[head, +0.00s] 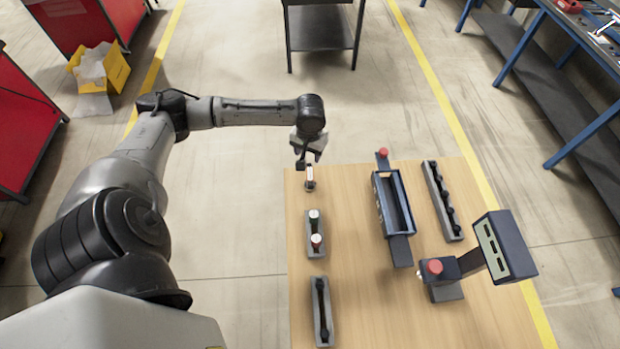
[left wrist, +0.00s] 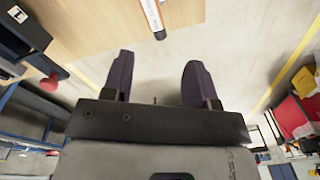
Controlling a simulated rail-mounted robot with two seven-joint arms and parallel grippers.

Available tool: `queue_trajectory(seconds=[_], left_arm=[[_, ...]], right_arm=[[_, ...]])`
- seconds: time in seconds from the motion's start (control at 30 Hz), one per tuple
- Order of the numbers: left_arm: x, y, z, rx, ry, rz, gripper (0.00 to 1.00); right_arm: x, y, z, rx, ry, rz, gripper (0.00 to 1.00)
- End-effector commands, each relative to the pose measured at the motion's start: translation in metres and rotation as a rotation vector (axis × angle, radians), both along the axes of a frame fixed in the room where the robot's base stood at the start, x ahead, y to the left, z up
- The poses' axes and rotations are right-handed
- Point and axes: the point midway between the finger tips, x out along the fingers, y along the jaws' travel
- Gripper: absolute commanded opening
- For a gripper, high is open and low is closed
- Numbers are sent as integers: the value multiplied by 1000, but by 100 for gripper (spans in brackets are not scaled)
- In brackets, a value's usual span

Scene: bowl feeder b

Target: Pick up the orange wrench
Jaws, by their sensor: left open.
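No clear orange wrench shows. A small upright-looking item, white with orange and a dark end (head: 310,180), stands or lies near the far left corner of the wooden table (head: 350,240); I cannot tell if it is the wrench. It also shows in the left wrist view as a white bar with an orange mark (left wrist: 152,14), cut off by the top edge. My left gripper (head: 308,157) is just beyond it in the head view. In the left wrist view its two dark fingers (left wrist: 157,78) are apart with nothing between them. My right gripper is out of view.
On the table are a grey holder with white-topped parts (head: 315,247), a grey tray with a dark tool (head: 321,310), a blue bin (head: 380,206), a grey rack (head: 434,188) and a dark box with a red button (head: 446,277). The table's middle is clear.

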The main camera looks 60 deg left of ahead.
Motion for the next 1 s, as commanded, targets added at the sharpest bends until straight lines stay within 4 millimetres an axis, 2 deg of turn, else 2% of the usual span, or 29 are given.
queue_trajectory(seconds=[0.1, 0.33, 0.47, 0.8, 1.0], left_arm=[[-1, -9, 0, -52, 2, 207, 53], [0, -10, -1, -55, -11, 434, 53], [0, -11, -11, -56, -11, 473, 53], [0, -11, -66, -55, -11, 476, 53], [0, -10, -84, -53, -13, 475, 53]], right_arm=[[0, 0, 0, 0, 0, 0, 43], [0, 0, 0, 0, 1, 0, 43], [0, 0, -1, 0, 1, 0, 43], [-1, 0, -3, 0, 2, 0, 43], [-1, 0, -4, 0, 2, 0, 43]])
